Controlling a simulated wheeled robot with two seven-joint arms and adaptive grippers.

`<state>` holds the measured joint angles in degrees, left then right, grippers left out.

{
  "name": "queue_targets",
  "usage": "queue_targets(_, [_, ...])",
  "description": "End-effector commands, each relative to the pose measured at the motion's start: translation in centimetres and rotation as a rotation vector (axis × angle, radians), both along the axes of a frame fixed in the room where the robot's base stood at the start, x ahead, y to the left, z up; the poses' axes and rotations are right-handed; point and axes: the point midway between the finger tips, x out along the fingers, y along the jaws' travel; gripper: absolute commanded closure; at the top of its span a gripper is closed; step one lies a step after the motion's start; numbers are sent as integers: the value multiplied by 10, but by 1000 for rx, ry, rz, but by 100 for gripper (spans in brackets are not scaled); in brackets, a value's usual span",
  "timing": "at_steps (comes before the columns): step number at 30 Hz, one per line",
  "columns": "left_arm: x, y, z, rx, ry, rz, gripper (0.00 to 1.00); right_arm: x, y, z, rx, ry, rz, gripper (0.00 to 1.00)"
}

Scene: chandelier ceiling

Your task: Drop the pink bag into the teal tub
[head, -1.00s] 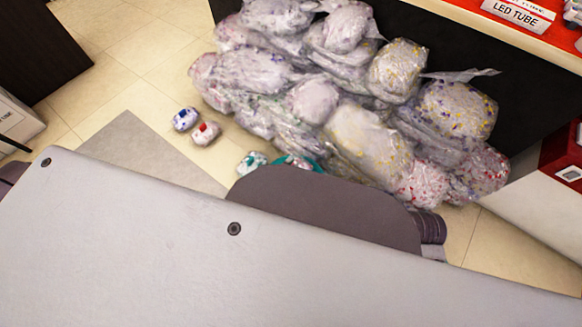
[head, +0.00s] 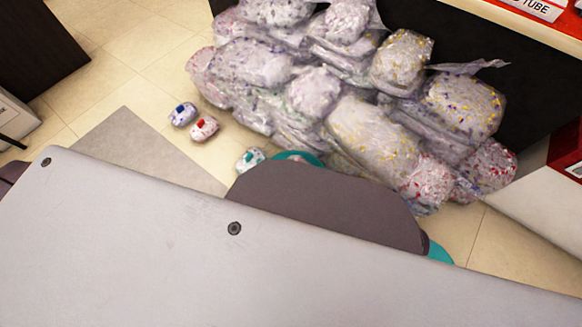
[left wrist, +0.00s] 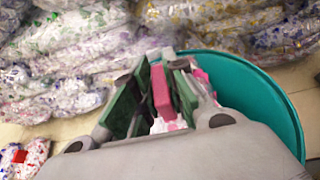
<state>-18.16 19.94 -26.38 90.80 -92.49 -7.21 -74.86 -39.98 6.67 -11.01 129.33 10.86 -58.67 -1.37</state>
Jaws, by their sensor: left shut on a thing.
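The teal tub (left wrist: 285,112) fills the right side of the left wrist view. In the head view its rim (head: 306,158) shows on either side of a dark part of my body, which hides the rest. My left gripper (left wrist: 155,95) has green pads shut on the pink block-like top of the pink bag (left wrist: 161,92). Pink and white parts of the bag show below and behind the fingers. In the left wrist view the gripper and bag overlap the tub's left part; their height over the rim is unclear. My right gripper is in neither view.
A large heap of clear bags with coloured bits (head: 370,130) lies behind the tub. Small bags with blue (head: 183,114), red (head: 204,129) and teal (head: 250,160) tops lie on the floor to the left. A grey mat (head: 140,155) lies nearby.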

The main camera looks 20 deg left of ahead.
Motion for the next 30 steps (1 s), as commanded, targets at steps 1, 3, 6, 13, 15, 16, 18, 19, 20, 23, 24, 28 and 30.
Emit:
queue_targets(1, [0, 0, -1, 0, -1, 0, 100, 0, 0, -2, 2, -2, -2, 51])
queue_targets(3, [0, 0, -1, 0, -1, 0, 100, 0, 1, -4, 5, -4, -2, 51])
queue_targets(6, [0, 0, -1, 0, -1, 0, 100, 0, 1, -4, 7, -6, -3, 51])
queue_targets(13, [0, 0, -1, 0, -1, 0, 100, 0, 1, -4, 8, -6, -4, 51])
queue_targets(15, [0, 0, -1, 0, -1, 0, 77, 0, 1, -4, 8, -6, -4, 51])
queue_targets(16, [0, 0, -1, 0, -1, 0, 73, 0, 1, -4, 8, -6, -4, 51])
queue_targets(18, [0, 0, -1, 0, -1, 0, 64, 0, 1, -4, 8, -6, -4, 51])
queue_targets(19, [0, 0, -1, 0, -1, 0, 61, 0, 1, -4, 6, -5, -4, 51])
queue_targets(20, [0, 0, -1, 0, -1, 0, 61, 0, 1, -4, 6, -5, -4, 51])
queue_targets(23, [0, 0, -2, 0, -1, 0, 61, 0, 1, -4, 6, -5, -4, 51])
queue_targets(24, [0, 0, -2, 0, -1, 0, 61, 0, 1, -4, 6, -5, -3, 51])
queue_targets(28, [0, 0, -2, 0, 0, 0, 61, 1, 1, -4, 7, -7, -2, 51])
queue_targets(30, [-1, 0, -2, 0, 0, 0, 61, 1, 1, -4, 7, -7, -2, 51])
